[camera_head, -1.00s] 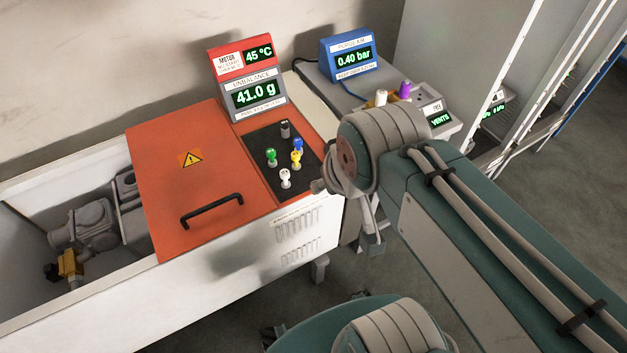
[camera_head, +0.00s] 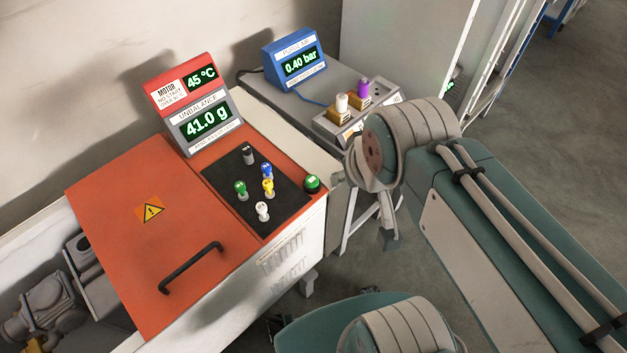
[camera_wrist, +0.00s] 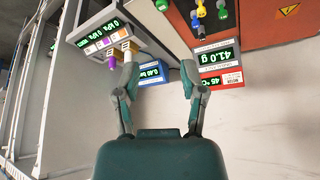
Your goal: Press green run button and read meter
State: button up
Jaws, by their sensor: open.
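The green run button (camera_head: 312,184) is a large round button on the orange machine's right front corner, beside the black peg panel. It also shows at the top edge of the wrist view (camera_wrist: 162,5). The grey unbalance meter (camera_head: 208,122) reads 41.0 g and stands at the back of the machine. It also shows upside down in the wrist view (camera_wrist: 217,58). The red motor display (camera_head: 200,78) above it reads 45 °C. My gripper (camera_wrist: 158,65) is open and empty, with its fingers apart. In the head view my arm's end is right of the button, apart from it.
The black panel (camera_head: 231,203) carries green, blue, yellow, white and dark pegs. A black handle (camera_head: 190,268) stands up from the orange lid (camera_head: 120,240). A blue purge air display (camera_head: 296,60) reads 0.40 bar on the grey side table.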

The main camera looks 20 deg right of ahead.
jog(key=shift+a, duration=0.15)
jog(key=shift+a, duration=0.15)
grip_shut()
jog(key=shift+d, duration=0.2)
jog(key=shift+a, duration=0.1)
dwell(0.8)
